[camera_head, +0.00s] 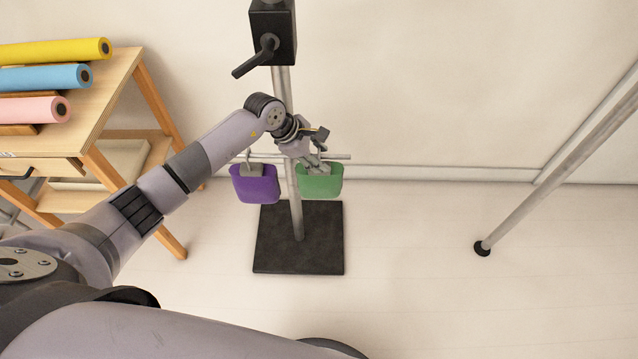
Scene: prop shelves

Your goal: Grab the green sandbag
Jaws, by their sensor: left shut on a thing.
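The green sandbag (320,184) hangs at the right side of a metal stand pole (296,205), near a thin horizontal bar (338,157). My left gripper (314,164) reaches in from the left and is shut at the top of the green sandbag. Its fingers cover part of the bag's upper edge and its hanger. A purple sandbag (257,186) hangs on the left side of the same pole. My right gripper is not in view.
The pole stands on a black square base (299,255) and carries a black clamp with a lever (272,35) above. A wooden table (100,110) with coloured paper rolls stands at the left. A slanted metal leg (560,165) is at the right. Floor between is clear.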

